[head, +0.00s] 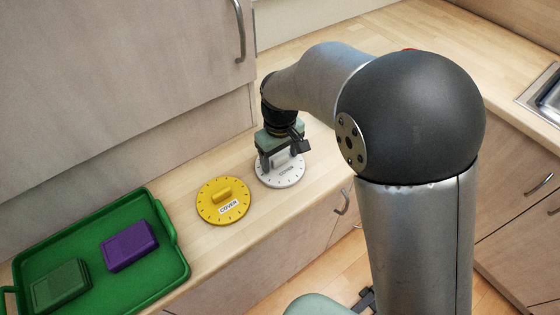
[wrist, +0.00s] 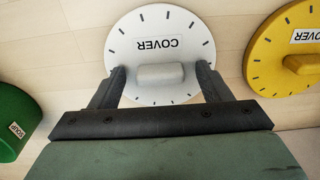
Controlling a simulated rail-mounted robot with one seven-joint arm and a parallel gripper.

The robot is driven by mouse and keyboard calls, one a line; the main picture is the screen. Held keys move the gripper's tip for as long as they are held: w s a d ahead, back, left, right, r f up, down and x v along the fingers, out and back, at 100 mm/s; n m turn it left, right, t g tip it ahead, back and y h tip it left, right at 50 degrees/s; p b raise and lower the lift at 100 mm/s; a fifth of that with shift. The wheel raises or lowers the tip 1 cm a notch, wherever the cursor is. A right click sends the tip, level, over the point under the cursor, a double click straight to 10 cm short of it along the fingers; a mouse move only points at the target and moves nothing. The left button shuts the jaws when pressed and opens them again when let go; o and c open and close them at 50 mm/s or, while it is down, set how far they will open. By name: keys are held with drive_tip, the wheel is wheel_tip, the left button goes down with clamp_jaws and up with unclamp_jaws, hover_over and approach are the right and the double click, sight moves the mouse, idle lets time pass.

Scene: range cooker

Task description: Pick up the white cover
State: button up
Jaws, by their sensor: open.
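The white cover (head: 284,177) is a round disc with tick marks, a COVER label and a raised handle, lying flat on the wooden counter. It also fills the upper middle of the wrist view (wrist: 150,40), where its handle (wrist: 160,76) shows between my fingers. My gripper (head: 279,160) is right above the cover with its fingers pointing down. In the wrist view my gripper (wrist: 161,85) is open, with one finger on each side of the handle and a gap on both sides. The gripper partly hides the cover in the head view.
A yellow cover (head: 211,211) lies on the counter close to the left of the white one. A green tray (head: 170,280) with a purple box (head: 129,246) and a green box (head: 61,287) stands further left. A green soup container (wrist: 12,120) shows in the wrist view. A cabinet wall rises behind.

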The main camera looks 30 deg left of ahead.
drive_tip(key=c, duration=1.1)
drive_tip(key=shift+o, duration=0.2)
drive_tip(key=shift+r, duration=0.15)
